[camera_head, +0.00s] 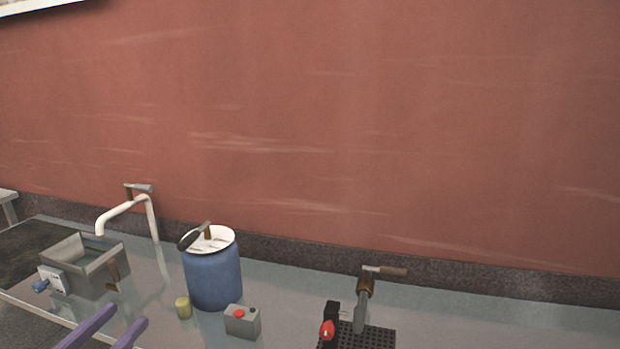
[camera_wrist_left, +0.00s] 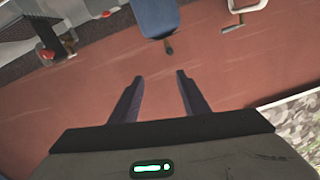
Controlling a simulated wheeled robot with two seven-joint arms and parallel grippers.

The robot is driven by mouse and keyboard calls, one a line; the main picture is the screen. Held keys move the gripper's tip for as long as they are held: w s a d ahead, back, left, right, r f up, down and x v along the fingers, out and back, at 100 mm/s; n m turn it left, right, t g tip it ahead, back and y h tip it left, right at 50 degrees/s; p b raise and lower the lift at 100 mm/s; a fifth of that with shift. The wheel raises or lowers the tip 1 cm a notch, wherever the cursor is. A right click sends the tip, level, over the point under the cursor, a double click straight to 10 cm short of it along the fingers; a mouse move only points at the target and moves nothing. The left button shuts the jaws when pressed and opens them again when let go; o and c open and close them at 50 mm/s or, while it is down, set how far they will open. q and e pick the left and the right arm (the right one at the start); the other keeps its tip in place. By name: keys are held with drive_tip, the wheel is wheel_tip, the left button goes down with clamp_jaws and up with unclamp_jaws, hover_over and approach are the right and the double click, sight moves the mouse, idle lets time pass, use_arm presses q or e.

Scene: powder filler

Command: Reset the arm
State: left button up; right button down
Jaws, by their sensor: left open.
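My left gripper (camera_head: 128,313) shows as two purple fingers at the lower left edge of the head view, spread apart with nothing between them. In the left wrist view its dark fingers (camera_wrist_left: 160,76) are also apart and empty, against the red wall. My right gripper is in neither view.
On the grey table stand a metal basin (camera_head: 105,268), a white bent pipe (camera_head: 125,208), a blue barrel (camera_head: 213,278), a small yellow cylinder (camera_head: 183,307), a grey box with a red button (camera_head: 242,323) and a black perforated base (camera_head: 375,338) with a tap-like fixture. The table's right is clear.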

use_arm(q)
drive_tip(key=s+d+f+n+g+y+p, duration=0.1)
drive_tip(key=s+d+f+g+p, duration=0.15)
drive_tip(key=f, duration=0.55)
drive_tip(key=s+d+f+n+g+y+p, duration=0.1)
drive_tip(key=s+d+f+g, duration=0.1)
drive_tip(key=s+f, duration=0.35)
drive_tip(key=s+d+f+g+h+p, duration=0.1)
drive_tip(key=s+d+f+g+p, duration=0.2)
drive_tip(key=s+d+f, duration=0.8)
drive_tip(key=shift+d+g, duration=0.75)
drive_tip(key=shift+d, duration=0.1)
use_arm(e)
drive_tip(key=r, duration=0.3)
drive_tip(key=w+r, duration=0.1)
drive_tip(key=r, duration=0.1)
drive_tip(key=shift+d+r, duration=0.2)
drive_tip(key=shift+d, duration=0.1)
use_arm(q)
drive_tip(key=shift+w, duration=0.1)
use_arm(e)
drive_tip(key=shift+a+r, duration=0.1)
